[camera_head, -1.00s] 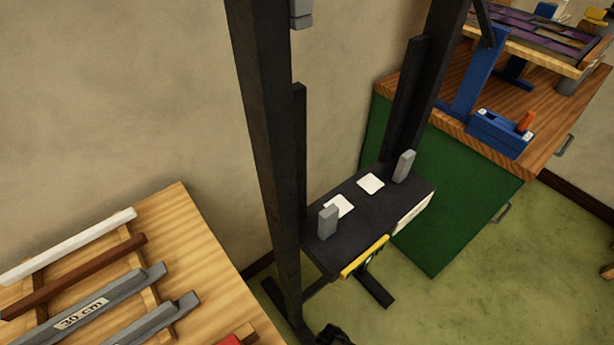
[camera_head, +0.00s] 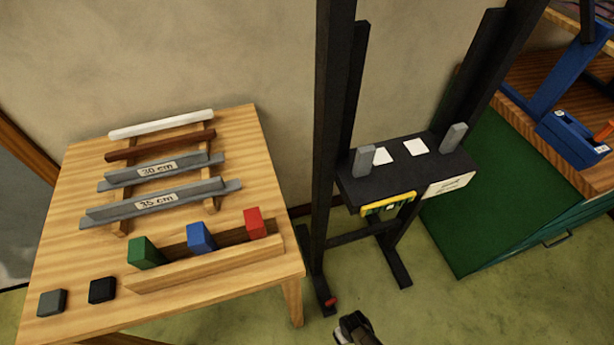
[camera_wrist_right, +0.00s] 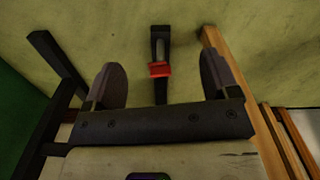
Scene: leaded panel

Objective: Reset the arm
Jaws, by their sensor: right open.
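My right gripper (camera_head: 352,326) shows small and dark at the bottom edge of the head view, above the green floor in front of the black stand. In the right wrist view its two fingers (camera_wrist_right: 160,80) are spread wide with nothing held between them. Beyond the fingers lies a black bar with a red piece (camera_wrist_right: 160,69), which looks like the foot of the stand near the floor. My left gripper is not in view.
The black stand (camera_head: 335,130) has a shelf with two grey blocks and white pads. Left of it, a wooden table (camera_head: 80,230) holds labelled bars and a rack with green, blue and red blocks. A green cabinet (camera_head: 475,215) stands right. Floor between is clear.

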